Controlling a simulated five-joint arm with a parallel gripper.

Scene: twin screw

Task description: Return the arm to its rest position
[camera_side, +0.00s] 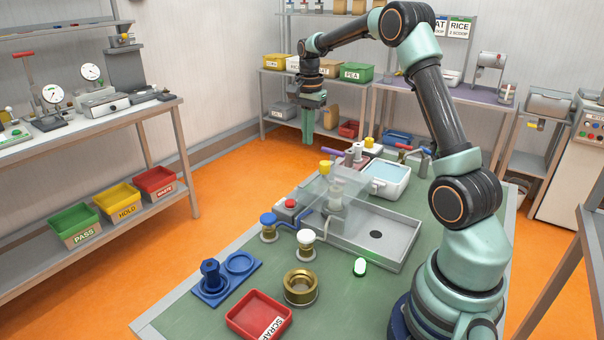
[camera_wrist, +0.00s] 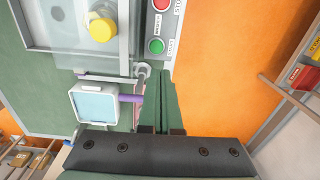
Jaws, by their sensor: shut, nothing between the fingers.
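My gripper (camera_side: 308,132) hangs at the end of my stretched-out arm, beyond the far left edge of the green work table (camera_side: 345,310). It points downward and holds nothing. In the wrist view my gripper (camera_wrist: 162,80) has its two green fingers together with only a thin line between them. In the side view my arm rises from its base at the table's right and reaches across to the left. The gripper is clear of everything on the table.
The table holds a grey sink tray (camera_side: 385,255), a clear-covered machine (camera_side: 337,190), a white basin (camera_side: 386,178), a brass ring (camera_side: 300,287), a blue fixture (camera_side: 211,280) and a red scrap bin (camera_side: 258,315). Shelves stand behind and left. Orange floor lies open left of the table.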

